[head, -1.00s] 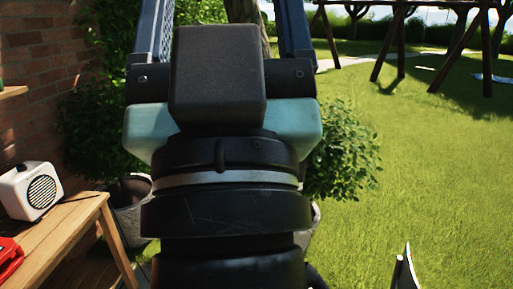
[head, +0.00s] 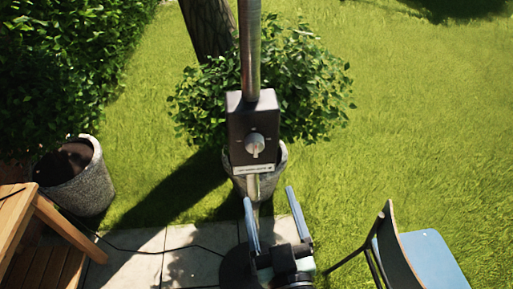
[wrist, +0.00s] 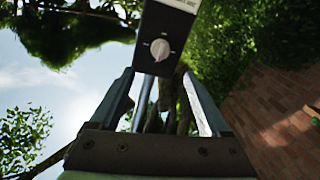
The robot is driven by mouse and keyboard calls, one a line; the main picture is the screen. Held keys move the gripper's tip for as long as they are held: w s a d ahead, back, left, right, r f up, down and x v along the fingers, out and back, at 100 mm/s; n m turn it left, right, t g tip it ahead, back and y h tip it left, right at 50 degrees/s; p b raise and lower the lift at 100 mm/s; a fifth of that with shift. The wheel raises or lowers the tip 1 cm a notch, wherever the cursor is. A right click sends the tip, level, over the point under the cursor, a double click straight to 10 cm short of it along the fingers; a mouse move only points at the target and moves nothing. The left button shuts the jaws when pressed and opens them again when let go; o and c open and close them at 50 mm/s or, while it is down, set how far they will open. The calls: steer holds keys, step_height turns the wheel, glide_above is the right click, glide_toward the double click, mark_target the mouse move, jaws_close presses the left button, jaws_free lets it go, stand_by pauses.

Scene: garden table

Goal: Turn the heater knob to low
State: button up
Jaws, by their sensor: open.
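The heater's dark control box (head: 252,122) sits on a metal pole in the middle of the head view. Its round silver-grey knob (head: 255,144) is on the front face, above a white label strip. The knob also shows in the wrist view (wrist: 160,48), with small marks around it that are too small to read. My gripper (head: 272,208) is open and empty, below and in front of the box in the head view, its two fingers apart and pointing up. In the wrist view the knob lies beyond the fingertips, between them, not touched.
A wooden table (head: 18,215) stands at left, near a stone planter (head: 82,185). A chair with a blue seat (head: 428,262) is at lower right. A potted bush (head: 300,80) stands behind the heater. Open lawn lies at right.

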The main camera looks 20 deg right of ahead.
mark_target(256, 152)
steer(key=p+x, duration=0.3)
steer(key=x, duration=0.9)
steer(key=shift+w, duration=0.3)
jaws_close()
